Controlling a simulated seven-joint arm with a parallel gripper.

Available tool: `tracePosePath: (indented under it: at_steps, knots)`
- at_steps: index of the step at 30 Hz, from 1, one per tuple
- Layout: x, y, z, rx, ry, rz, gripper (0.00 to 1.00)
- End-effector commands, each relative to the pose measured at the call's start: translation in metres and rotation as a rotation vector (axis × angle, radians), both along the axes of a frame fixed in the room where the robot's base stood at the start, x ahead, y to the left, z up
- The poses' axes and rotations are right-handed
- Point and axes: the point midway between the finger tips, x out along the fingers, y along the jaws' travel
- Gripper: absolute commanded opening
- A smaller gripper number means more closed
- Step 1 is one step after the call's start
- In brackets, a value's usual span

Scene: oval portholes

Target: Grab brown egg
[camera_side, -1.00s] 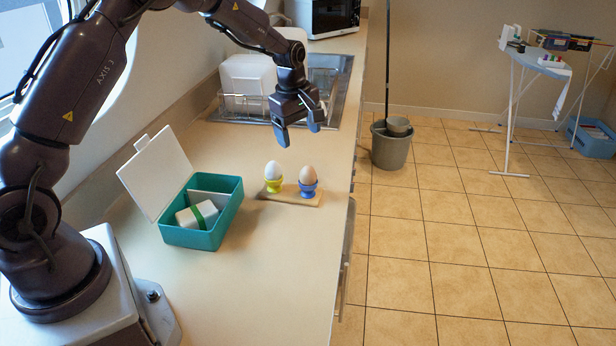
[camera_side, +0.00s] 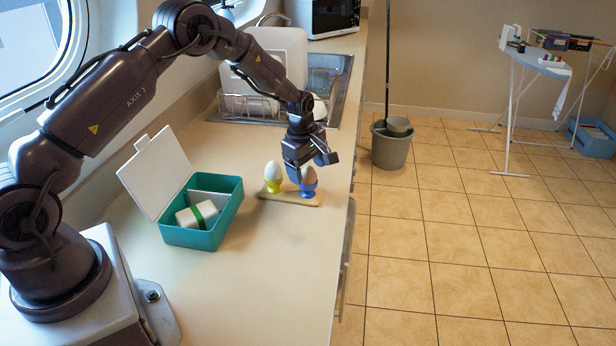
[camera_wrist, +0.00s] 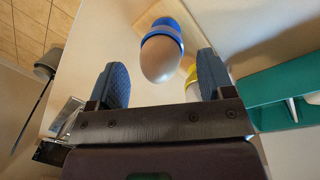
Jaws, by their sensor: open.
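The brown egg (camera_side: 309,175) stands upright in a blue egg cup (camera_side: 309,191) at the right end of a small wooden board (camera_side: 290,197). My gripper (camera_side: 312,168) is open, right at the egg and partly covering it in the side view. In the wrist view the brown egg (camera_wrist: 160,61) and its blue cup (camera_wrist: 162,30) show between my two open fingers, with gaps on both sides. Whether the fingertips are level with the egg I cannot tell.
A white egg (camera_side: 272,169) in a yellow cup (camera_side: 274,186) stands close on the left, next to one finger in the wrist view. An open teal box (camera_side: 230,217) holds a white item with a green band. The front counter is clear.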

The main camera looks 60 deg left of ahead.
Motion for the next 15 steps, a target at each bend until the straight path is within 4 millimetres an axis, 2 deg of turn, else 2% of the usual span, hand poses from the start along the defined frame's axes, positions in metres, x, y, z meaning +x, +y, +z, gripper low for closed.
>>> tracePosePath:
  at_steps: [1, 4, 12, 15]
  knots:
    - [0.000, 0.000, -0.009, -0.001, 0.003, 0.000, 0.74]
    - [0.002, 0.000, -0.017, -0.001, 0.001, -0.001, 0.74]
    - [0.002, 0.000, -0.019, 0.000, 0.000, -0.001, 0.74]
    - [0.002, 0.000, -0.019, 0.000, 0.000, -0.001, 0.52]
